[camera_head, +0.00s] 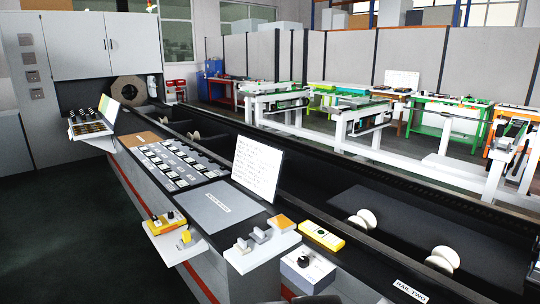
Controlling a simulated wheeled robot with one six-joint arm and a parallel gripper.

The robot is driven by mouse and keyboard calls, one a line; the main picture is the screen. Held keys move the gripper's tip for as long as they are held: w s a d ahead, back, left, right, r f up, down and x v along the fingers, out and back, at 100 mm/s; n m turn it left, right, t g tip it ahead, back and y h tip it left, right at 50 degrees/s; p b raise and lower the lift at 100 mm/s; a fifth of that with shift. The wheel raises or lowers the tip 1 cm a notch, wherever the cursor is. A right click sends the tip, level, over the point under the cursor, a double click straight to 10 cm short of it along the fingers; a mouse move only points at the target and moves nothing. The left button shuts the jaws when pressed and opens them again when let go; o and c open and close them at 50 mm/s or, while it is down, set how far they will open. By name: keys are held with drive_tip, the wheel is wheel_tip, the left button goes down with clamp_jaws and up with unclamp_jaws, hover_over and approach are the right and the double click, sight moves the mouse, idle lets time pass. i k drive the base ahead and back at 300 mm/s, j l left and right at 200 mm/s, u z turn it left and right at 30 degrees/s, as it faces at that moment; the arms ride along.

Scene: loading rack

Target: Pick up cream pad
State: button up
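I cannot make out a pad that is clearly cream. A flat orange pad (282,222) lies at the back right corner of a small white shelf (252,258) on the front edge of the bench. A flat tan piece (140,139) lies further left on the bench, beside the panel of switches. Pale cream rollers (365,219) sit in the dark trough, but they are round, not flat. My gripper does not show in this view.
Grey blocks (260,236) share the white shelf. A yellow button box (322,235) and a white knob box (306,269) stand to its right. A white sign (257,167) stands upright behind a grey plate (218,207). Dark floor (75,220) is clear at left.

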sight(242, 248)
drive_tip(key=i+j+u, duration=0.4)
drive_tip(key=i+j, duration=0.15)
drive_tip(key=i, duration=0.2)
drive_tip(key=i+j+u, duration=0.2)
drive_tip(key=i, duration=0.15)
